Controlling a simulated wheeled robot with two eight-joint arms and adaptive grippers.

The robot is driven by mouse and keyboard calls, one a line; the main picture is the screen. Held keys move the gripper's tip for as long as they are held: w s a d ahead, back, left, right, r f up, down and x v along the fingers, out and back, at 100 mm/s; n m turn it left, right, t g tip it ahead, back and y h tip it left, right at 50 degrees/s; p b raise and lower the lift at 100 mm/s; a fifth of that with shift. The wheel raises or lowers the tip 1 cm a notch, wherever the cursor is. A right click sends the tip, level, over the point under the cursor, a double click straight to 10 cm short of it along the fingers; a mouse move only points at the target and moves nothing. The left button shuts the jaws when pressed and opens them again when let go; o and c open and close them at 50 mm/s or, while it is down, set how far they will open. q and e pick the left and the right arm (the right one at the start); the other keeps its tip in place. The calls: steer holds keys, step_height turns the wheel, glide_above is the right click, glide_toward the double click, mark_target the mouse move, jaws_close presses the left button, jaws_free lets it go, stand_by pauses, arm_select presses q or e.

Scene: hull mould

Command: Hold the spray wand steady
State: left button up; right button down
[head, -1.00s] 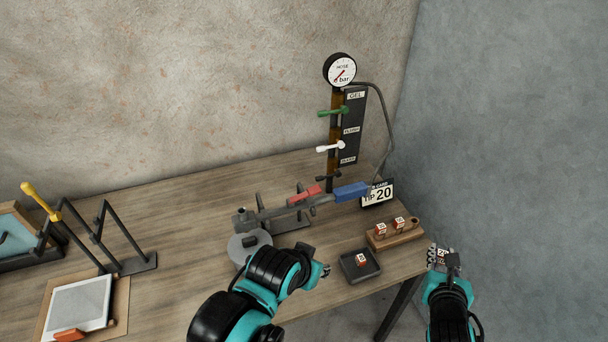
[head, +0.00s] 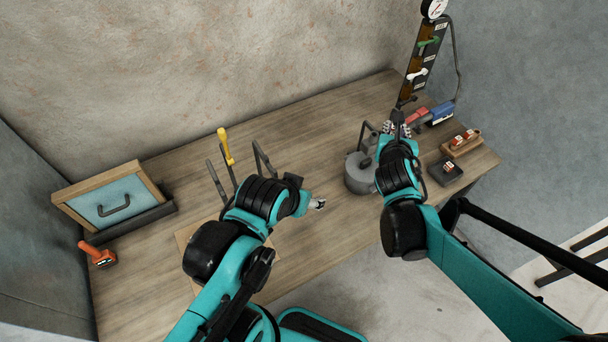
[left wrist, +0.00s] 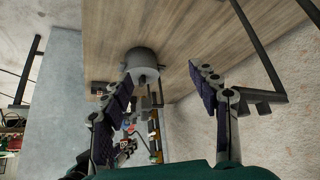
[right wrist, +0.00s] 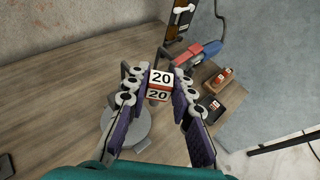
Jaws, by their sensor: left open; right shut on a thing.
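The spray wand (head: 439,114), with red and blue parts, rests at the back right beside the valve board; it also shows in the right wrist view (right wrist: 209,49). My right gripper (head: 398,128) is near the wand's left end. In the right wrist view it is shut on a small red and white block marked 20 (right wrist: 160,80), held above the table. The wand's left end is hidden behind the fingers and block. My left gripper (left wrist: 160,78) is open and empty, over the middle of the table, left of the wand, in the head view (head: 316,203).
A round grey pot (head: 358,178) stands left of my right gripper. A dark tray (head: 444,171) and a wooden block holder (head: 461,143) sit at the right. An orange tool (head: 99,255) lies far left.

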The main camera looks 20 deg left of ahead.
arm_select(q)
step_height(320, 180, up, 3)
steer(key=shift+f+p, duration=0.15)
steer(key=shift+p, duration=0.65)
arm_select(e)
steer(key=w+a+r, duration=0.3)
steer(key=a, duration=0.2)
steer(key=shift+w, duration=0.15)
arm_select(q)
steer(key=c, duration=0.3)
steer(key=shift+d, duration=0.1)
steer(key=shift+c, duration=0.5)
arm_select(e)
steer(key=shift+r, duration=0.1)
